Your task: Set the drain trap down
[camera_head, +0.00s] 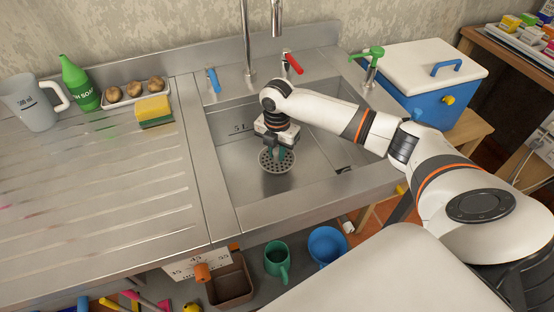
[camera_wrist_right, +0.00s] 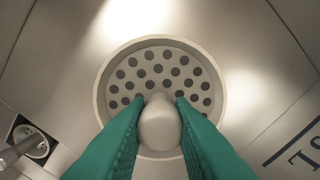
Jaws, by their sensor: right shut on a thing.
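The drain trap (camera_head: 276,165) is a round metal strainer plate with many dark holes and a pale central knob. It is at the sink basin, low over or on its floor; I cannot tell whether it touches. In the right wrist view the trap (camera_wrist_right: 125,75) faces the camera, with its knob between the two green fingers. My right gripper (camera_head: 279,151) points down from above and is shut on this knob; it also shows in the right wrist view (camera_wrist_right: 159,115). My left gripper is not in view.
The steel sink basin (camera_head: 235,187) has walls around the gripper. A tall faucet (camera_head: 248,50), blue (camera_head: 213,80) and red (camera_head: 292,63) handles stand behind it. A ribbed drainboard (camera_head: 100,190) lies left, largely clear, with jug, soap and sponge at its back. A blue cooler (camera_head: 425,107) stands right.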

